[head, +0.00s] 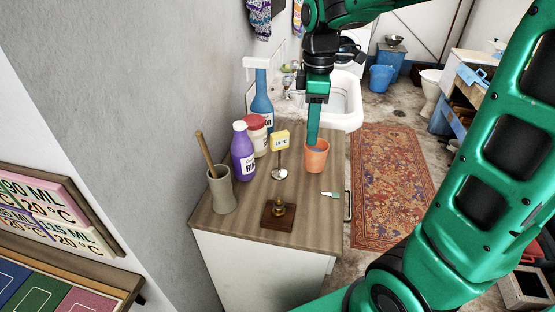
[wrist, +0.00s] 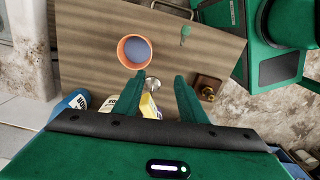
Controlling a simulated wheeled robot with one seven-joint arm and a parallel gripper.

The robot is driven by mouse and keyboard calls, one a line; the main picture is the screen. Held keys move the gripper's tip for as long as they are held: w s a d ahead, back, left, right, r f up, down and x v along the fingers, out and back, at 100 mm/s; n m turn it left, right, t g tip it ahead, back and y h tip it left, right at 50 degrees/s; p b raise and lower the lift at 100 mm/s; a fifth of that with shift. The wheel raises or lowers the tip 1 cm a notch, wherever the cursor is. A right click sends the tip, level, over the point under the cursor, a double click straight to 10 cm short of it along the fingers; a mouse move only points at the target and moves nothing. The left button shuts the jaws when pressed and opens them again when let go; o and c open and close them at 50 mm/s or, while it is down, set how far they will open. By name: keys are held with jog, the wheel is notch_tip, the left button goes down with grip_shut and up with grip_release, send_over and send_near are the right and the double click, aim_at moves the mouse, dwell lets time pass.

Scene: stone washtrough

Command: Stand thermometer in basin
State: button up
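A yellow display head (head: 280,140) with dark digits stands upright on a thin stem with a round metal base on the wooden counter; it looks like the thermometer. In the wrist view the yellow head (wrist: 149,106) shows between and below my open fingers, partly hidden, apparently not gripped. An orange cup (head: 316,160) with grey-blue contents stands right of it, and also shows in the wrist view (wrist: 121,51). A white sink basin (head: 350,100) is behind the counter. My gripper (head: 313,140) points down at the cup's rim in the head view; the wrist view shows it open and empty (wrist: 158,80).
A purple bottle (head: 243,152), a red-lidded jar (head: 258,140), a blue bottle (head: 262,108) and a grey pot (head: 222,193) with a stick line the left side. A brass piece on a wooden block (head: 278,214) and a small green-and-white item (head: 331,194) lie nearer the front.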

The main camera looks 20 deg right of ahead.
aim_at(278, 138)
jog(key=w+a+n, duration=0.1)
jog(key=a+n, duration=0.1)
jog(key=w+a+n, duration=0.1)
jog(key=w+a, duration=0.1)
jog(key=w+a+n, duration=0.2)
jog(key=shift+w+a+f+n, duration=0.15)
jog(key=shift+a+n, duration=0.15)
jog(key=shift+a+f, duration=0.15)
jog(key=shift+f, duration=0.1)
notch_tip(278, 138, down, 4)
jog(key=shift+w+f, duration=0.1)
jog(key=shift+f, duration=0.15)
jog(key=shift+s+d+f, duration=0.1)
jog(key=shift+s+f, duration=0.05)
jog(key=shift+f, duration=1.3)
jog(key=shift+s+d+f, duration=0.1)
jog(key=shift+f, duration=1.3)
grip_shut()
